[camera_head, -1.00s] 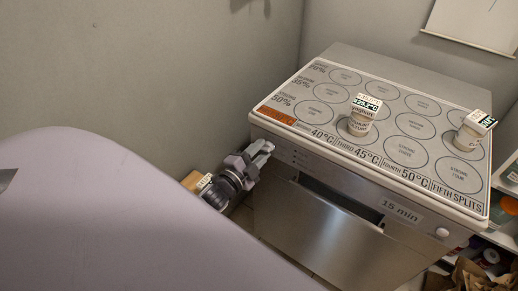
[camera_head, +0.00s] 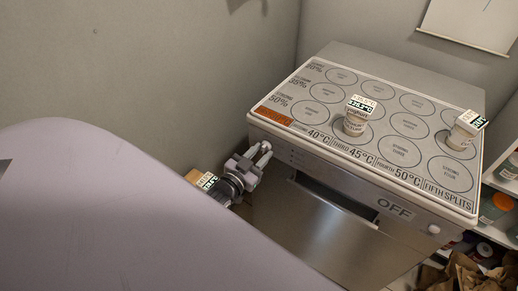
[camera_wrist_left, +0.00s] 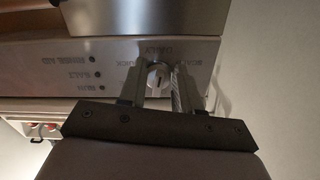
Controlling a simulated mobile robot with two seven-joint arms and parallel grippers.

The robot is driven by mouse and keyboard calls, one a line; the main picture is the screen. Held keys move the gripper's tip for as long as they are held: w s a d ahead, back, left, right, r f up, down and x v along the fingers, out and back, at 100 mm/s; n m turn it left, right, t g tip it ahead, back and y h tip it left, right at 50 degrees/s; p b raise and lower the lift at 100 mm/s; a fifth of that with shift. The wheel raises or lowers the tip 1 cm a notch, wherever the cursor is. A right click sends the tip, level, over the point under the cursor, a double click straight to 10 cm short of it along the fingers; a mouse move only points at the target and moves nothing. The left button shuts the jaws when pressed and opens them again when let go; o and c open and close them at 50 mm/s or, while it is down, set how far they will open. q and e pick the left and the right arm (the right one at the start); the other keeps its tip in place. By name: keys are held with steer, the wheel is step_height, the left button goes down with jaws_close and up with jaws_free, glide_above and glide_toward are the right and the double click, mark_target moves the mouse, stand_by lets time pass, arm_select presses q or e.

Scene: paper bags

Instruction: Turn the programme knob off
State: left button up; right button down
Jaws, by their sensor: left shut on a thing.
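The dishwasher (camera_head: 320,215) stands against the wall with a steel front. Its display (camera_head: 395,209) reads OFF. The programme knob (camera_wrist_left: 158,76) is a small round pale knob with a dark mark, on the panel in the left wrist view. Printed labels surround it, upside down in that view. My left gripper (camera_wrist_left: 161,72) has one finger on each side of the knob and is shut on it. In the head view the left gripper (camera_head: 263,154) is at the panel's left end, and the knob is hidden there. My right gripper is out of view.
Two labelled cups, a middle one (camera_head: 354,123) and a right one (camera_head: 460,138), stand on the printed dishwasher top. Shelves with jars (camera_head: 495,207) and brown paper bags (camera_head: 460,275) are at the right. A wall (camera_head: 150,75) is close on the left. A small labelled box (camera_head: 200,178) sits behind my left wrist.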

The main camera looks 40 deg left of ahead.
arm_select(q)
steer(key=shift+n, duration=1.1)
steer(key=shift+d, duration=0.1)
steer(key=o, duration=1.1)
steer(key=shift+c, duration=0.2)
steer(key=s, duration=0.7)
steer(key=shift+p, duration=0.3)
steer(key=shift+d, duration=0.1)
